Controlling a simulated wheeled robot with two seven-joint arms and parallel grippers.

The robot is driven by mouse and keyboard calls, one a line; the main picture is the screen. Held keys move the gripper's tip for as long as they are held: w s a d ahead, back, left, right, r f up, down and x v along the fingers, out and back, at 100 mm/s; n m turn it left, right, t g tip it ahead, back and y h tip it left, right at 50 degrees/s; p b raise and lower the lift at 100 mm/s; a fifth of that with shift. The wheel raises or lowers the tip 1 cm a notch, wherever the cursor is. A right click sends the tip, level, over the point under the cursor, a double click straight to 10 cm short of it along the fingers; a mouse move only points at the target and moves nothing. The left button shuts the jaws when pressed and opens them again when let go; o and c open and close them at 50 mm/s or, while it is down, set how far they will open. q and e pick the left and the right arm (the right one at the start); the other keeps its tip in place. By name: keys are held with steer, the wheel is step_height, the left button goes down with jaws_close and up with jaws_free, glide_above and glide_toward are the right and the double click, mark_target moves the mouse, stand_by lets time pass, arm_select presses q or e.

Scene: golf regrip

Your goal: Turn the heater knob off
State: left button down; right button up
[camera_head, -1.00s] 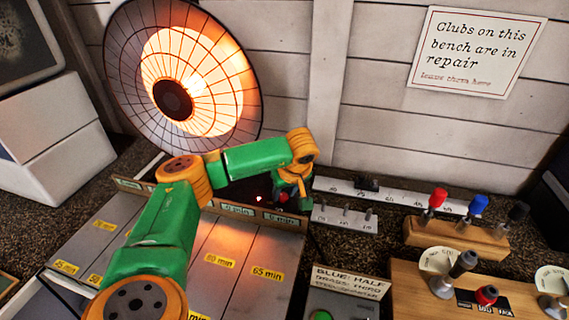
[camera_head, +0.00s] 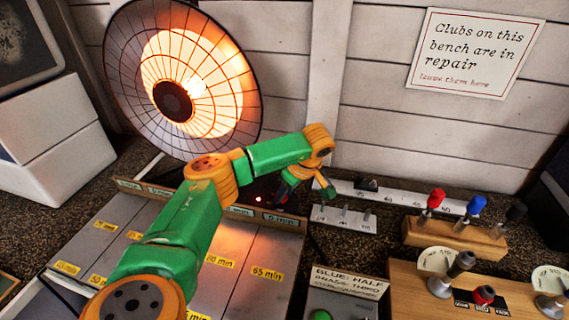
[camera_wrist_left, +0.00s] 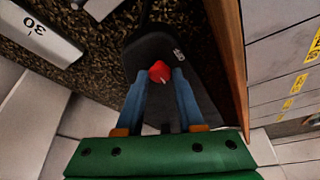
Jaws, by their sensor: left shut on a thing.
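The round wire-grilled heater (camera_head: 185,80) glows orange at the back left in the head view. Its dark base shows in the left wrist view (camera_wrist_left: 165,48), with a red knob (camera_wrist_left: 160,72) and a small light mark near it. My left gripper (camera_wrist_left: 159,78) is shut on the red knob, its two blue fingers on either side. In the head view my left gripper (camera_head: 290,190) is at the heater's base behind the tray rack, tilted, and mostly covers the knob. A small red light (camera_head: 259,198) shows beside it. My right gripper is in neither view.
A rack with minute labels (camera_head: 235,255) lies under my left arm. A white numbered strip (camera_head: 345,218) is just right of the gripper. A wooden block (camera_head: 455,236) with coloured-handled tools and a wooden control panel (camera_head: 410,290) stand further right.

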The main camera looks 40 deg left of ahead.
arm_select(q)
steer(key=shift+w+n+g, duration=0.15)
steer(key=shift+n+g, duration=0.25)
steer(key=shift+n, duration=0.6)
steer(key=shift+n+g, duration=0.4)
steer(key=shift+n, duration=0.5)
steer(key=shift+w+a+n+g+h+b, duration=0.15)
steer(key=shift+n+g+h+b, duration=0.2)
steer(key=shift+n+b, duration=0.8)
steer(key=shift+n+g, duration=0.25)
steer(key=shift+n, duration=0.3)
steer(key=c, duration=0.5)
jaws_free()
steer(key=shift+c, duration=0.2)
